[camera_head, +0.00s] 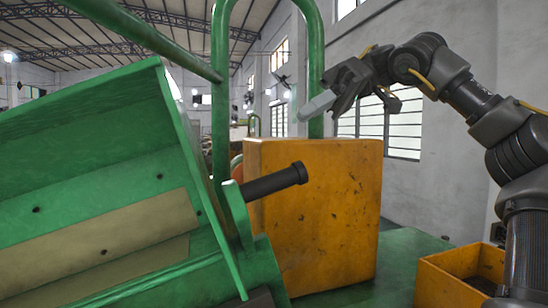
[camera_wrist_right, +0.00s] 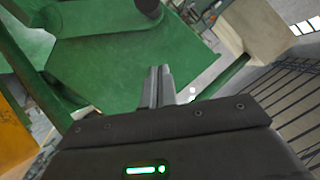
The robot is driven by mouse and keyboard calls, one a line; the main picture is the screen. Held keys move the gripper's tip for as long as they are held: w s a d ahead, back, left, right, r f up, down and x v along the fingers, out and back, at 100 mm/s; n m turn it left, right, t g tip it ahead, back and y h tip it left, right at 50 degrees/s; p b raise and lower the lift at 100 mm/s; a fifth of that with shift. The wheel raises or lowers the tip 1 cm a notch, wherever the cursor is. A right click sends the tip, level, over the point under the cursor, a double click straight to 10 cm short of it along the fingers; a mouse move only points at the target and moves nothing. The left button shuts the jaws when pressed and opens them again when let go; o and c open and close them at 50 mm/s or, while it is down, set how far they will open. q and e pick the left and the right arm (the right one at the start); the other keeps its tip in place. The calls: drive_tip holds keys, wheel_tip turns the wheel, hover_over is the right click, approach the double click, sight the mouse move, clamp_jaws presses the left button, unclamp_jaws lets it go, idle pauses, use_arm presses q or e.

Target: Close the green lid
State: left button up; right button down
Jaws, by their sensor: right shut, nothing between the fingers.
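The green lid (camera_head: 85,120) stands tilted open at the left in the head view, over the green machine body (camera_head: 110,275) with beige plates. A dark cylindrical handle (camera_head: 275,182) sticks out to the right from a green bracket beside it. My right gripper (camera_head: 312,108) is raised at the upper right, above the yellow box and apart from the lid. In the right wrist view its fingers (camera_wrist_right: 158,88) are together with nothing between them. Green metal surfaces (camera_wrist_right: 130,60) lie beyond the fingers; which part they belong to I cannot tell. My left gripper does not show.
A yellow box (camera_head: 320,215) stands right of the lid. Green tube rails (camera_head: 220,100) rise behind it, near my right gripper. An open yellow bin (camera_head: 455,280) sits at the lower right. The air between the yellow box and my right arm is free.

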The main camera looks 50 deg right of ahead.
drive_tip(key=a+f+p, duration=0.3)
drive_tip(key=a+f, duration=0.4)
drive_tip(key=a, duration=0.1)
drive_tip(key=shift+w+f+p, duration=0.3)
drive_tip(key=shift+w+f, duration=0.05)
drive_tip(key=shift+f, duration=0.05)
